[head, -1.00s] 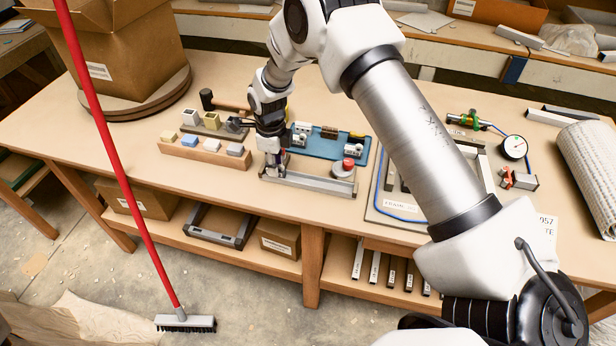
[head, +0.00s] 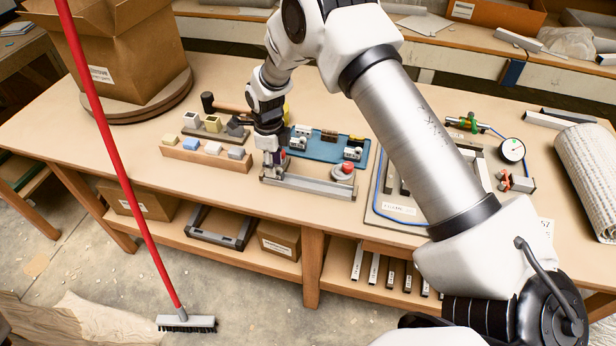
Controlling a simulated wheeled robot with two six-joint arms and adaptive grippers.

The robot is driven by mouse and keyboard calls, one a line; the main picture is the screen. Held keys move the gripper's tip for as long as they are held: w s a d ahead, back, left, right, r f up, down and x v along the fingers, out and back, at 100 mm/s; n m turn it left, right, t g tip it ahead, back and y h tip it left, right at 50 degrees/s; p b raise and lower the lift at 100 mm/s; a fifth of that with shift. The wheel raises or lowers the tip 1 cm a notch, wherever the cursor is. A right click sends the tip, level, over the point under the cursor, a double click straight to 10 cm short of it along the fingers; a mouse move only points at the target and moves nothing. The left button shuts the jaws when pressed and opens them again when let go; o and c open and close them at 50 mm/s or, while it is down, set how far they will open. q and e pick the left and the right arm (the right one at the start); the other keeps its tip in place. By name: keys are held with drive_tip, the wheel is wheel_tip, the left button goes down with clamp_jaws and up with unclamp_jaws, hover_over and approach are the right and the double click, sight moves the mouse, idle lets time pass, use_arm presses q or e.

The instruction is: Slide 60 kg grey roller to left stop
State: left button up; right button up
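A long grey rail track (head: 310,185) lies near the front edge of the workbench. A round grey piece with a red top (head: 343,170) sits at its right end. I cannot tell whether this is the 60 kg grey roller, and no weight label is readable. My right gripper (head: 271,162) points down at the left end of the track. Its fingers are small and partly hidden, so I cannot see whether they are open or what they touch. Anything between or behind them is hidden. My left gripper is out of view.
A wooden block rack (head: 205,158) with coloured blocks stands just left of the track. A blue tray (head: 325,148) with small parts lies behind it. A pressure gauge (head: 512,150) is at the right. A red broom handle (head: 120,170) crosses the left side.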

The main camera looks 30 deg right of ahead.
drive_tip(key=shift+r+p, duration=2)
drive_tip(key=shift+r, duration=0.75)
drive_tip(key=shift+f, duration=0.1)
